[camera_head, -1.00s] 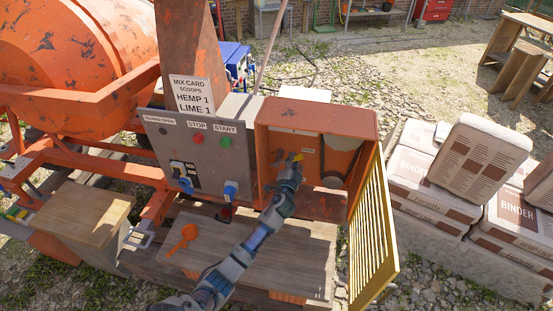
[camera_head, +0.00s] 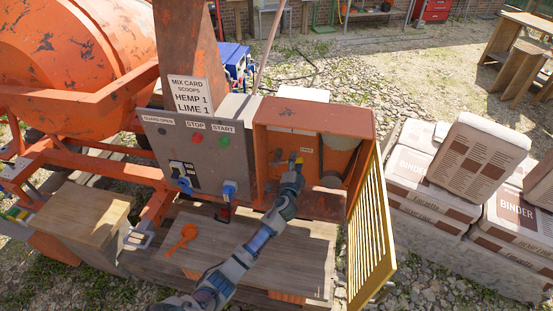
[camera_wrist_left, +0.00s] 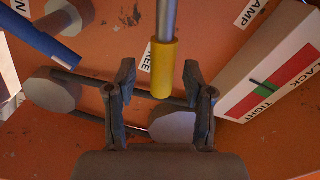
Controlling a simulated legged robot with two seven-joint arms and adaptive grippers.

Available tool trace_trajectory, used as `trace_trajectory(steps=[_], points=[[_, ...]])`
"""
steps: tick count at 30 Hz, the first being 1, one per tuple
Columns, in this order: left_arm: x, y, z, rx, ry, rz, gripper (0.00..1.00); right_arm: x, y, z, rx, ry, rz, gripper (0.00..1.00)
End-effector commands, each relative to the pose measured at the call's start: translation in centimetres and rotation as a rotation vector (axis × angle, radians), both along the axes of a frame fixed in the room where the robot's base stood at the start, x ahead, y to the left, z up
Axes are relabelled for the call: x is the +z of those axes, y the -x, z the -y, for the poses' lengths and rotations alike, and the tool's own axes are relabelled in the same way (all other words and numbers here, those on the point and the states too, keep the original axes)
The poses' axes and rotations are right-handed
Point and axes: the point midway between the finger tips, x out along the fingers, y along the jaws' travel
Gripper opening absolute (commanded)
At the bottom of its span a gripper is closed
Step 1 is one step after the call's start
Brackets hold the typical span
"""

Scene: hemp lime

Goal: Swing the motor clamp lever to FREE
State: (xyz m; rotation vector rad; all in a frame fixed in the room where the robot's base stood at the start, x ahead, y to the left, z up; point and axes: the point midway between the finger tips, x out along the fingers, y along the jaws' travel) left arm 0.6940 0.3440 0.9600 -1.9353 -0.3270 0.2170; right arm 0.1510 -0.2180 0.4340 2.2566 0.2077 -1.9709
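The clamp lever is a grey rod with a yellow grip (camera_wrist_left: 162,70), inside the open orange box. In the left wrist view, the grip's end lies between the two spread fingers of my left gripper (camera_wrist_left: 159,67), with a gap on both sides. A white label partly hidden beside the grip shows "REE"; a label ending in "AMP" (camera_wrist_left: 250,12) is at upper right. In the head view, my left gripper (camera_head: 295,171) is inside the box just below the yellow grip (camera_head: 299,159). My right gripper is not in view.
A slack/tight gauge (camera_wrist_left: 268,88) stands right of the fingers. A blue handle (camera_wrist_left: 40,36) is at left, and pulleys (camera_wrist_left: 172,126) with a belt lie behind the fingers. The yellow slatted guard (camera_head: 371,235) hangs open right of the box. The control panel (camera_head: 205,165) is to the left.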

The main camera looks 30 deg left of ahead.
Motion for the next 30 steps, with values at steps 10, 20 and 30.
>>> trace_trajectory(steps=[10,20,30], points=[[-0.2,0.1,-0.6,0.005,0.002,-0.003,0.52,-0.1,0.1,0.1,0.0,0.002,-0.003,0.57],[-0.1,2.1,0.2,0.006,0.001,-0.003,0.52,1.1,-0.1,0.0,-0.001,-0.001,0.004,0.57],[-0.1,4.9,1.1,0.006,0.002,-0.003,0.52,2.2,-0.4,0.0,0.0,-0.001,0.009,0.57]])
